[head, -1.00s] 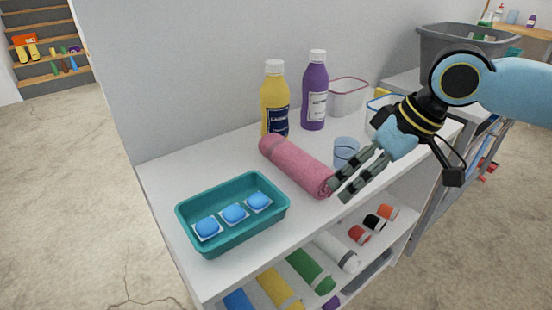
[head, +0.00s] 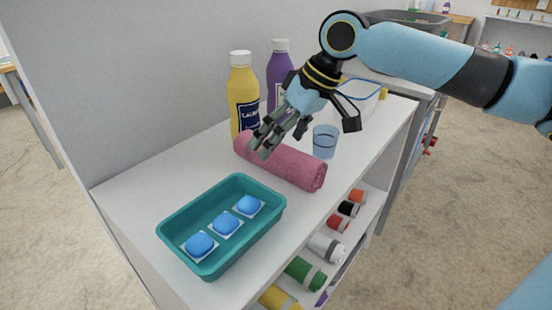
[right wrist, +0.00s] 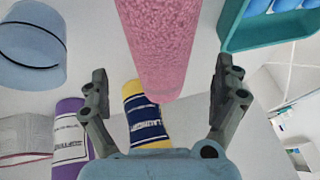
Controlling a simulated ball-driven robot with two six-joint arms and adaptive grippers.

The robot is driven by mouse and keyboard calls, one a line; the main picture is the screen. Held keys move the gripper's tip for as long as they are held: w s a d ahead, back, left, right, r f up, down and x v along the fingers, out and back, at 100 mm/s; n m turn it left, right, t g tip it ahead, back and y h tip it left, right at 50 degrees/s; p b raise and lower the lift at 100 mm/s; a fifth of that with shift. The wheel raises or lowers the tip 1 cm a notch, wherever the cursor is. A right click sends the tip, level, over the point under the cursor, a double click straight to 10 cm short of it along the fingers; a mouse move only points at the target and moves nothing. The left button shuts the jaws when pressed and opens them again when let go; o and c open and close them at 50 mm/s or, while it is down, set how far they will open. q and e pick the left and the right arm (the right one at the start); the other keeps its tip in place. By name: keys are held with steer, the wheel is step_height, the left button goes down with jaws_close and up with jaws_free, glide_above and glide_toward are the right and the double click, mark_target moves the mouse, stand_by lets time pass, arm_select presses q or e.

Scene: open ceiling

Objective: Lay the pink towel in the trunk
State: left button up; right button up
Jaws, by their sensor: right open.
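The rolled pink towel (head: 290,167) lies on the white shelf top, behind the teal tray. My right gripper (head: 262,146) is over the towel's far left end, with its fingers pointing down and to the left. In the right wrist view the towel (right wrist: 162,45) comes in from the top, and its end lies between the two open, spread fingers (right wrist: 162,80). The fingers look clear of it on both sides. The gripper hides part of the towel in the head view. I see nothing that I can identify as the trunk. My left gripper is out of view.
The teal tray (head: 273,222) with blue pods stands in front of the towel. A yellow bottle (head: 243,95) and a purple bottle (head: 279,70) stand behind. A blue cup (head: 325,142) stands right of the towel. Rolled cloths, including a green one (head: 305,272), lie on the shelf below.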

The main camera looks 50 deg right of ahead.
steer(key=b+x, duration=0.1)
steer(key=x, duration=0.3)
steer(key=shift+a, duration=0.2)
steer(key=shift+w+f, duration=0.1)
steer(key=shift+f, duration=0.1)
steer(key=shift+c, duration=0.4)
steer(key=c, duration=1.1)
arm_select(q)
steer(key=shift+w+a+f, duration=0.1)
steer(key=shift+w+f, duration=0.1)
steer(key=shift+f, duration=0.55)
arm_select(e)
steer(key=shift+r, duration=0.1)
steer(key=shift+c, duration=1.3)
